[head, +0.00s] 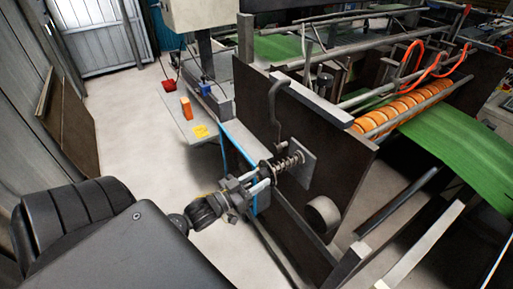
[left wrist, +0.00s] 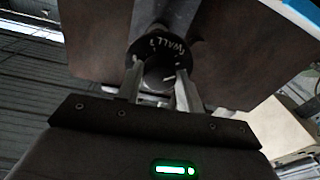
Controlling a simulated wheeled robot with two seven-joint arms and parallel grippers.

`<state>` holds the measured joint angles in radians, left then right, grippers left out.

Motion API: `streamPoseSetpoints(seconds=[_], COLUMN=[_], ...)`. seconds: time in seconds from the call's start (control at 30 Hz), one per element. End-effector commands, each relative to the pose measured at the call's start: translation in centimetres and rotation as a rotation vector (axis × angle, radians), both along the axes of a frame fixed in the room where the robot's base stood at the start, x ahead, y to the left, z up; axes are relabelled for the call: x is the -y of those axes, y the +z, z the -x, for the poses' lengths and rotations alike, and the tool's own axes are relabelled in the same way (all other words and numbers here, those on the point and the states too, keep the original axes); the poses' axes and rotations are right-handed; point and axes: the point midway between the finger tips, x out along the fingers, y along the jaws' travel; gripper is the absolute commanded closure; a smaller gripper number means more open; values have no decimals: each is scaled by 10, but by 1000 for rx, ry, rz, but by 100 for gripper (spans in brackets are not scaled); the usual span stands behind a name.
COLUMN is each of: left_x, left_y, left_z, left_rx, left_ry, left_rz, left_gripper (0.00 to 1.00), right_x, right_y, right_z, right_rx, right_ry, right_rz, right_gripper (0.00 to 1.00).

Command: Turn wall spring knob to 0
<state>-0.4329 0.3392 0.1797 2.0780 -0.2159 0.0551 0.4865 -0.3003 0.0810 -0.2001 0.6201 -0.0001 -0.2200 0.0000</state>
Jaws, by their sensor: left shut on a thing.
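The wall spring knob (left wrist: 160,50) is a black disc with white lettering that reads "WALL" and white marks, seen in the left wrist view. In the head view the dark knob (head: 265,169) sits at the near end of a coiled spring (head: 289,162) that stands out from a square metal plate (head: 301,158) on the brown machine panel. My left gripper (head: 260,178) reaches it from the lower left. In the left wrist view, the fingers of the left gripper (left wrist: 160,83) are shut on the knob's centre part. The number at the pointer is too small to read. My right gripper is not in view.
The brown side panel (head: 335,190) has a round grey boss (head: 323,215) below the knob and a bent metal handle (head: 276,100) above it. An orange roller (head: 405,107) and green sheet (head: 445,137) lie to the right. Open floor (head: 140,150) is at the left.

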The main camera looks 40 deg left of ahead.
Motion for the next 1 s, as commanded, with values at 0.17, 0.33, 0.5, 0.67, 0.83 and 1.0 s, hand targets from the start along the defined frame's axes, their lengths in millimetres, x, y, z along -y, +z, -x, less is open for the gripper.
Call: streamPoseSetpoints(seconds=[0.17,0.33,0.5,0.67,0.83,1.0], left_x=[1,1,1,1,0,-1], left_y=[-2,-2,-2,-2,-1,-2], left_z=[1,1,1,1,0,3], left_rx=[-10,-10,-11,-9,-8,-8], left_ry=[-1,-1,-1,-2,-1,-1], left_rz=[15,17,16,15,15,15], left_gripper=[86,86,86,42,42,42], right_x=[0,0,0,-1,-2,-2], right_y=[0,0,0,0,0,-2], right_z=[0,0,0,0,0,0], right_rx=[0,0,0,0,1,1], right_ry=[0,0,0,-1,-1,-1], right_rz=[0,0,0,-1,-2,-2], right_gripper=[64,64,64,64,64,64])
